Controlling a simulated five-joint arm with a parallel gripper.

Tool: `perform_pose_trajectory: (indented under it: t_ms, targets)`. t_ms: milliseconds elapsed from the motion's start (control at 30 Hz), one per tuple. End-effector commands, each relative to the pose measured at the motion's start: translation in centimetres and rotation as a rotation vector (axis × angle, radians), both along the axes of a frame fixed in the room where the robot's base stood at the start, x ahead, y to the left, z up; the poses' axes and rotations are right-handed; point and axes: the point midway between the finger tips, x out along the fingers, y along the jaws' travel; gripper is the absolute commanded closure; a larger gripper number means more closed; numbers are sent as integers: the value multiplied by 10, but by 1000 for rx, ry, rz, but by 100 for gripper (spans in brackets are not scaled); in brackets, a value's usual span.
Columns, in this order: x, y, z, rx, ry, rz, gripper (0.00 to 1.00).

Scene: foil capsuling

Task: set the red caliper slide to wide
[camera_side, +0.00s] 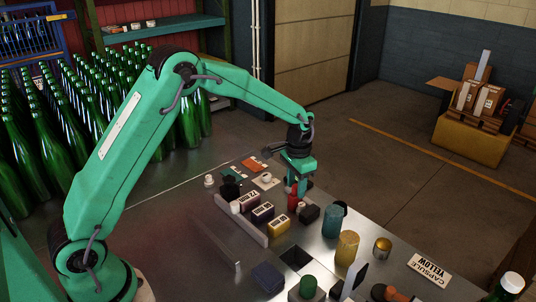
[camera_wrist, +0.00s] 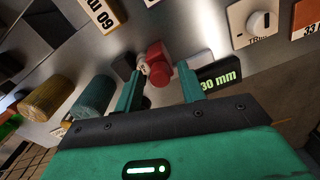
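The red caliper slide (camera_wrist: 158,64) is a small red block with a rounded knob and a pale marked end. It lies between the two fingertips of my gripper (camera_wrist: 161,80) in the wrist view. The green fingers stand apart on either side of it, with visible gaps, so my gripper is open around it. In the side view my gripper (camera_side: 297,186) points down at the back of the metal table, with the red slide (camera_side: 292,200) just below and in front. The caliper's scale and its wide mark cannot be made out.
A black 30 mm block (camera_wrist: 218,76) is close beside the right finger. Teal (camera_side: 333,220) and yellow (camera_side: 347,248) cylinders stand to the right.

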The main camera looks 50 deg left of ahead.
Motion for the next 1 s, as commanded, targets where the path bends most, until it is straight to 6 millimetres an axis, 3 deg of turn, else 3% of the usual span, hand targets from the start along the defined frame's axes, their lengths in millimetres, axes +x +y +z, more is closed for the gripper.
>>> perform_pose_trajectory:
  t_ms: [33,200,467,767,1000]
  targets:
    - [0,0,0,0,0,0,71]
    - [0,0,0,0,0,0,100]
    - [0,7,0,0,0,2,100]
    - [0,48,1,0,-1,4,100]
    - [1,51,1,0,-1,0,100]
